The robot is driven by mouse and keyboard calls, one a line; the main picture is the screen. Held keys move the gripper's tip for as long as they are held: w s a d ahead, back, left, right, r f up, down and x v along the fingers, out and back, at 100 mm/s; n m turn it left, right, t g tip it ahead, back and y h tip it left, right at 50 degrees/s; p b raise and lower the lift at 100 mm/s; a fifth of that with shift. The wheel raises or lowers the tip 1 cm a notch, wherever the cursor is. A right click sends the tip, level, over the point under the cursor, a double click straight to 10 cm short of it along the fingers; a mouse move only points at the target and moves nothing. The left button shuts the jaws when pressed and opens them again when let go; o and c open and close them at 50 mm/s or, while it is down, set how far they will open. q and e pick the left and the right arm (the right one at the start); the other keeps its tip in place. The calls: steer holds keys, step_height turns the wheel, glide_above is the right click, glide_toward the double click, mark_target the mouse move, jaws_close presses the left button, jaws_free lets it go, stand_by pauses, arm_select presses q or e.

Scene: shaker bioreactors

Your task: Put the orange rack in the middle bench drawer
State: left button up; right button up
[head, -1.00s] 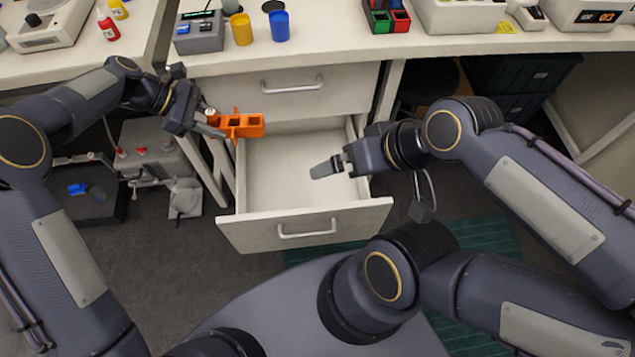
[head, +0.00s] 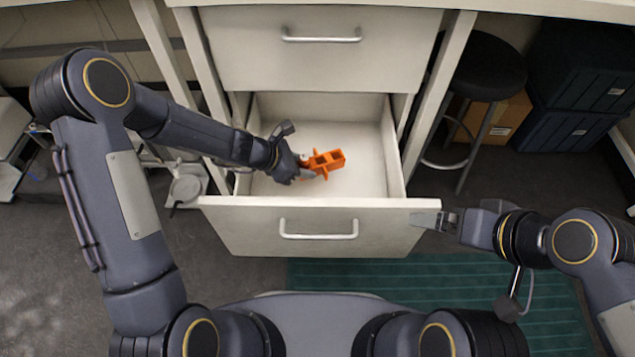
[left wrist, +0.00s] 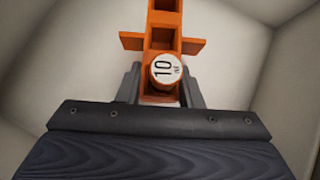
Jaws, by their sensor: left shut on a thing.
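The orange rack (head: 326,161) is over or inside the open middle drawer (head: 372,172), within its walls. My left gripper (head: 306,173) reaches in over the drawer's left side and is shut on the rack's near end. In the left wrist view the rack (left wrist: 163,42) runs away from the fingers (left wrist: 160,88), with a white round cap marked 10 (left wrist: 166,70) in its nearest slot. I cannot tell whether the rack touches the drawer floor. My right gripper (head: 428,220) is outside the drawer at its front right corner; its fingers look close together, but their gap is unclear.
A shut drawer (head: 320,48) with a bar handle is above the open one. A black stool (head: 480,70) and dark crates (head: 580,85) stand at the right. A green mat (head: 400,290) lies on the floor in front. The rest of the drawer looks empty.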

arm_select(q)
step_height(320, 180, down, 7)
steer(key=b, duration=0.3)
steer(key=shift+r, duration=0.1)
steer(key=shift+f+b, duration=0.25)
steer(key=shift+b, duration=0.15)
steer(key=o, duration=1.1)
steer(key=shift+c, duration=0.2)
steer(key=shift+r, duration=0.15)
steer(key=shift+a+r+p, duration=0.15)
steer(key=shift+r+p, duration=0.2)
steer(key=shift+p, duration=0.1)
steer(key=p+v, duration=0.4)
steer(key=v, duration=0.7)
steer(key=shift+a+p, duration=0.2)
steer(key=shift+p, duration=0.15)
steer(key=shift+s+r, duration=0.15)
